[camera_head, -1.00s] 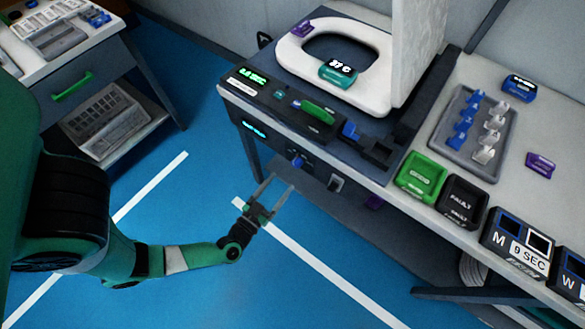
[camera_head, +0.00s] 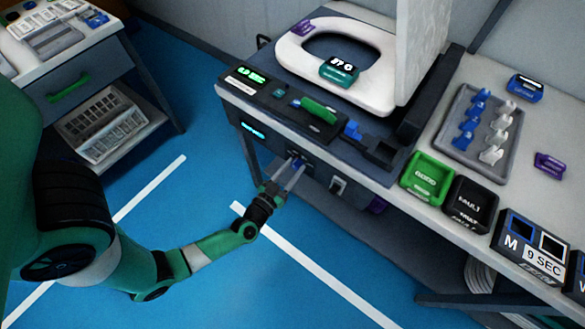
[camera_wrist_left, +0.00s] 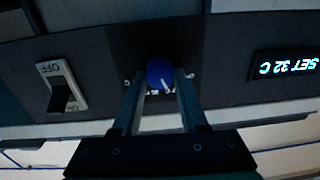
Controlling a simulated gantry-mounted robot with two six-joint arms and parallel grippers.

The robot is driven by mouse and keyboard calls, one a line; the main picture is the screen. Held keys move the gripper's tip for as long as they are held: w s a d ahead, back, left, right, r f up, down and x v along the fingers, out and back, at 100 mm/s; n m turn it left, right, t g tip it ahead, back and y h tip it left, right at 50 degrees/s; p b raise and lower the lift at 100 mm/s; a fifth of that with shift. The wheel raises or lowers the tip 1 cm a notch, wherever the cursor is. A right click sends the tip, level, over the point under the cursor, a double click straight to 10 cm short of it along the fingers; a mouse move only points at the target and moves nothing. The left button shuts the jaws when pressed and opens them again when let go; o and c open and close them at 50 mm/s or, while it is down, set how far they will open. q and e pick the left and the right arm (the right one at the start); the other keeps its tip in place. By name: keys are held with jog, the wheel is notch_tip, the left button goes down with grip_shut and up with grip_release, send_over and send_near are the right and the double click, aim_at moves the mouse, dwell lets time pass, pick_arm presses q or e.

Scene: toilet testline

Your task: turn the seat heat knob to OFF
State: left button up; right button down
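The blue seat heat knob (camera_head: 298,163) is on the dark front panel of the bench, below the toilet seat. In the left wrist view the knob (camera_wrist_left: 160,71) is round with a white pointer mark, and the picture is upside down. Lettering beside the knob is too small or covered to read. My left gripper (camera_head: 292,168) is at the panel, its two fingers open on either side of the knob. In the wrist view the fingers (camera_wrist_left: 160,82) flank it with a slight gap visible; contact cannot be told. My right gripper is not in view.
A display (camera_wrist_left: 284,68) reading SET 32 C and an OFF/ON rocker switch (camera_wrist_left: 62,88) flank the knob. The toilet seat (camera_head: 376,92), green tray (camera_head: 427,178) and black FAULT tray (camera_head: 468,203) are on the bench above. The blue floor in front is clear.

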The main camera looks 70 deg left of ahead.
pick_arm(q)
grip_shut()
jog(key=shift+n, duration=0.3)
jog(key=n, duration=0.3)
jog(key=shift+a+p, duration=0.1)
jog(key=shift+p, duration=0.3)
jog(key=n, duration=0.5)
jog(key=shift+s, duration=0.15)
jog(key=shift+h, duration=0.3)
jog(key=o, duration=0.7)
grip_release()
